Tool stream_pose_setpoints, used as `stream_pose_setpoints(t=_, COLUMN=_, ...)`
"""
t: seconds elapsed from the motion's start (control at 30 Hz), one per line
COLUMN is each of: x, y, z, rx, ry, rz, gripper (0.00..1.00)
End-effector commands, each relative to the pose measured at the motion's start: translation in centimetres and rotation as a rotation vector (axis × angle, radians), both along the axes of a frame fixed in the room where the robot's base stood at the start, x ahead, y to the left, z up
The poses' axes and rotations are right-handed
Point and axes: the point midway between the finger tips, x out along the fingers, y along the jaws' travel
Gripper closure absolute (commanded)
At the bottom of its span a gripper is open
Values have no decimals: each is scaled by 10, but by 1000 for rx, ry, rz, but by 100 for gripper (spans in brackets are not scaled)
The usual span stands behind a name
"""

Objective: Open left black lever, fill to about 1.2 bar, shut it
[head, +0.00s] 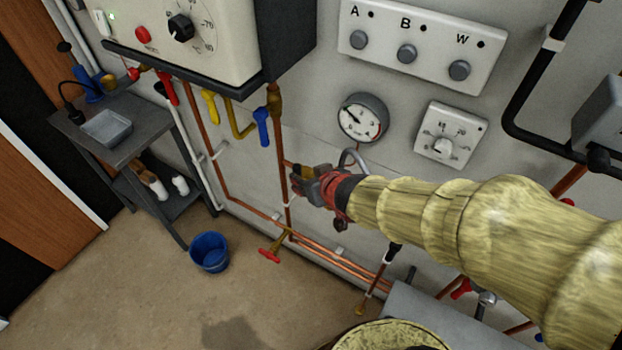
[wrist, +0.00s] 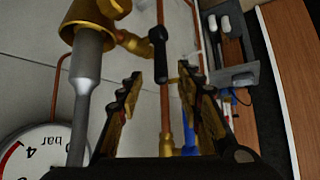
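My gripper (head: 305,182) is in front of the wall pipes, left of and below the round pressure gauge (head: 362,118). In the wrist view its two fingers (wrist: 162,98) are spread apart. A black lever (wrist: 158,52) shows beyond and between the fingertips, beside a brass valve body (wrist: 95,25); I see no clear contact. In the head view my gripper and arm hide this lever. The gauge face (wrist: 38,155) is cut off in the wrist view, with "bar" and 4 visible. Its needle is too small to read exactly in the head view.
A blue lever (head: 262,125) and a yellow lever (head: 210,104) hang under the boiler (head: 190,35). A dial thermostat (head: 450,135) is right of the gauge. A grey side table (head: 85,140) and a blue bucket (head: 209,252) stand left.

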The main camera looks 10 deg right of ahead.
Motion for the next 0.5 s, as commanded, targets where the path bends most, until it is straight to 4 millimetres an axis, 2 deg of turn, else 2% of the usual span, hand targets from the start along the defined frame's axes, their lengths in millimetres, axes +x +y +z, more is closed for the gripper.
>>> stream_pose_setpoints(t=0.2, x=-13, y=-4, z=13, rx=0, ry=0, rz=1, gripper=64)
stream_pose_setpoints(t=0.5, x=-20, y=-7, z=19, rx=0, ry=0, rz=0, gripper=64)
